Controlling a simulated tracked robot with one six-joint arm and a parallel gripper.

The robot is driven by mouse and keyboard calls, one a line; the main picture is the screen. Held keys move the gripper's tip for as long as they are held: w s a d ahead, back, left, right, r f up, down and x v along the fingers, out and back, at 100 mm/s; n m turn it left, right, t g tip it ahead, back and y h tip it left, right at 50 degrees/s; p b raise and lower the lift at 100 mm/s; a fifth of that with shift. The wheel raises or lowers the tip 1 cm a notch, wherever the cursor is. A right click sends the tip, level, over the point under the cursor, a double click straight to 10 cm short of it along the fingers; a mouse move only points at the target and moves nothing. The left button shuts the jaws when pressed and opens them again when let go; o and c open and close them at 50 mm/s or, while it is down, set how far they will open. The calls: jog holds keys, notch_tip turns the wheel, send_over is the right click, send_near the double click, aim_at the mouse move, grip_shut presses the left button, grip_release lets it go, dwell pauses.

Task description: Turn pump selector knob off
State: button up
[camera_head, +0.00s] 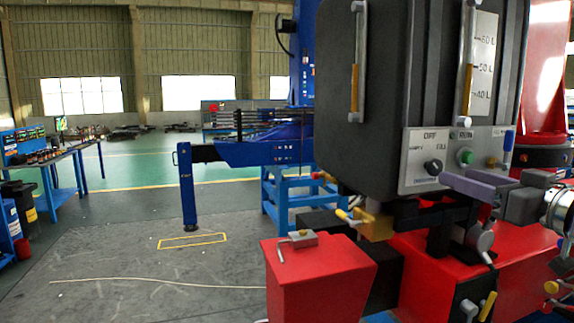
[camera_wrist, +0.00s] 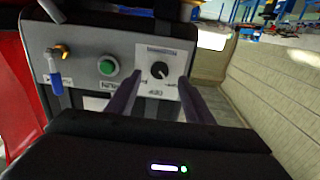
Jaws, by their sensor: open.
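The pump selector knob (camera_head: 433,167) is a small black round knob on a pale plate on the front of a dark tank. In the head view the plate reads OFF above it, a partly legible label to its left and FILL to its right. In the wrist view the knob (camera_wrist: 159,71) appears upside down, with a small pale mark; its exact setting is too small to tell. My gripper (camera_head: 466,181) is open, its purple-grey fingers reaching toward the panel from the right. In the wrist view the fingertips (camera_wrist: 160,78) lie on either side of the knob, apart from it.
A green RUN button (camera_head: 465,157) sits right of the knob, with a brass fitting and blue-handled valve (camera_head: 508,141) farther right. A yellow-handled brass valve (camera_head: 374,222) is below the tank. A red box (camera_head: 318,280) stands in front. The floor at left is mostly clear.

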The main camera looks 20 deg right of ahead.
aim_at(437, 170)
jog(key=shift+w, duration=2.8)
jog(key=shift+c, duration=0.4)
jog(key=shift+a, duration=0.1)
jog(key=c, duration=0.9)
